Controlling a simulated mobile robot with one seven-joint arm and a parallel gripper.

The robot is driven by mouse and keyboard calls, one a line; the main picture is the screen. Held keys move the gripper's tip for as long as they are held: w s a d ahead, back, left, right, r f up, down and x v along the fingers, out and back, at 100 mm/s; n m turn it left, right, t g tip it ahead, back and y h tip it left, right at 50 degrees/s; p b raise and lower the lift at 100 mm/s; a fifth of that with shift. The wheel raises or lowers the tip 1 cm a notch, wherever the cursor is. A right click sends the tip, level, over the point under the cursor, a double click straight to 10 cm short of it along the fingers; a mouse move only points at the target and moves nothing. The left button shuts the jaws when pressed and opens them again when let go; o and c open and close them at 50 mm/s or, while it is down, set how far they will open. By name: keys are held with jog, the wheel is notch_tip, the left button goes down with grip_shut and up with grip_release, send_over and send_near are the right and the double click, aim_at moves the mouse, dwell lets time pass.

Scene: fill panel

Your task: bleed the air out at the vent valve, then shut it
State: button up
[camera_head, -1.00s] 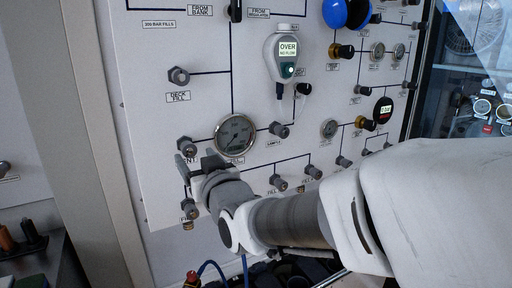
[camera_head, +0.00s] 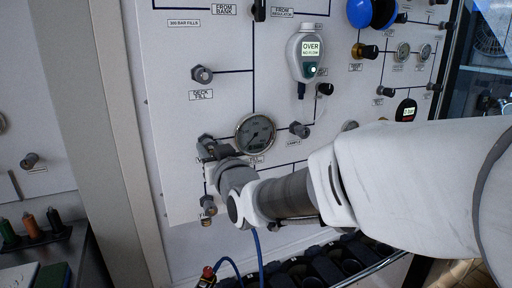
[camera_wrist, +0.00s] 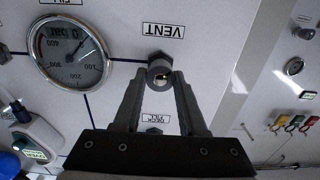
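The vent valve (camera_wrist: 160,67) is a small grey fitting beside the upside-down VENT label (camera_wrist: 164,30) in the wrist view. In the head view its fitting (camera_head: 205,139) shows just above my gripper (camera_head: 211,153). In the wrist view my gripper (camera_wrist: 160,76) has one finger on each side of the valve, tips close to its sides. There is a clear gap between the fingers, but I cannot tell whether they press on the valve. The round gauge (camera_head: 255,134) is right of the valve in the head view.
The deck fill fitting (camera_head: 202,75) sits above the valve, the sample fitting (camera_head: 299,130) to the right and another fitting (camera_head: 208,206) below. A blue hose (camera_head: 259,258) hangs under the panel. Coloured bottles (camera_head: 31,227) stand on a bench at left.

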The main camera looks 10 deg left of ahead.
grip_shut()
